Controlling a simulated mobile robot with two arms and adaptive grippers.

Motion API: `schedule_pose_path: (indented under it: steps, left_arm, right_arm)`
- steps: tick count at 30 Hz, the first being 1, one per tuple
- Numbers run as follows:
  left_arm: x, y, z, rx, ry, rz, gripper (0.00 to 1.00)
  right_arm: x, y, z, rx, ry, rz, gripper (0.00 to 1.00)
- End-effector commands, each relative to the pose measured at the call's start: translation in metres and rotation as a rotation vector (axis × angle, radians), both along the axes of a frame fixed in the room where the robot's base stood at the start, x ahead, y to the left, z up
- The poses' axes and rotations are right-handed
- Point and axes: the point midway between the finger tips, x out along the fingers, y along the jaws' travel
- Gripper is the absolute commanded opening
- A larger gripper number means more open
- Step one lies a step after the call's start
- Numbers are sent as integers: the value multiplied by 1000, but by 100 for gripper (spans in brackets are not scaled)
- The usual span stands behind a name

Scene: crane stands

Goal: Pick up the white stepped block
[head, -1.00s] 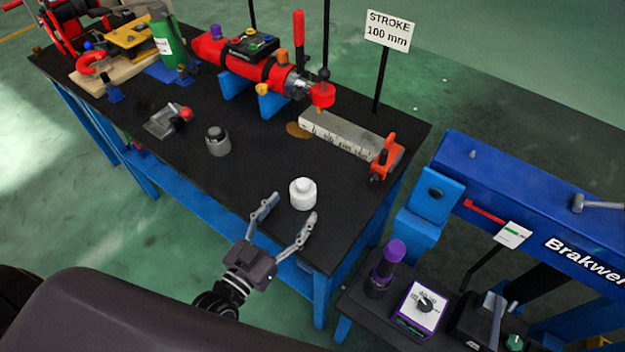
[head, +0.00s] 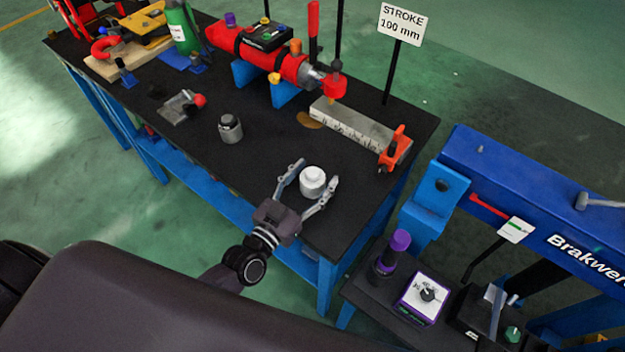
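The white stepped block (head: 313,182) stands upright on the black tabletop near its front edge, a narrower round top on a wider round base. My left gripper (head: 318,187) reaches in from the front left with its two fingers spread wide. One finger is on the left of the block and the other on its right, so the block is between them. I cannot tell whether either finger touches it. My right gripper is not in view.
A grey stepped cylinder (head: 230,128) and a metal piece with a red knob (head: 182,106) stand to the left. A steel scale block (head: 352,124) with an orange clamp (head: 393,148) lies behind. A blue press frame (head: 540,200) is at the right.

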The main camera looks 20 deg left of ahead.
Motion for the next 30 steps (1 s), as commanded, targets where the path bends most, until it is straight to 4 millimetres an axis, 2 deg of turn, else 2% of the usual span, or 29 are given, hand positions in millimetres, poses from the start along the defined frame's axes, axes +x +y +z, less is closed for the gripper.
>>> schedule_pose_path:
  steps: [1, 10, 18, 23, 26, 30]
  left_arm:
    - [0, 0, 0, 0, 0, 0, 51]
    - [0, 0, 0, 0, 0, 0, 18]
    - [0, 0, 2, -1, -2, 0, 18]
    - [0, 0, 13, -3, -2, 2, 18]
    - [0, 0, 29, -4, -3, 2, 18]
    - [0, 0, 61, -5, -5, 3, 18]
  right_arm:
    - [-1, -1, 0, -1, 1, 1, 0]
    - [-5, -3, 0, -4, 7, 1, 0]
    - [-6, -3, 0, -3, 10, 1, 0]
    - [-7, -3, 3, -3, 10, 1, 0]
    - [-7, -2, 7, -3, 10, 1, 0]
    - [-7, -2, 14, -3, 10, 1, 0]
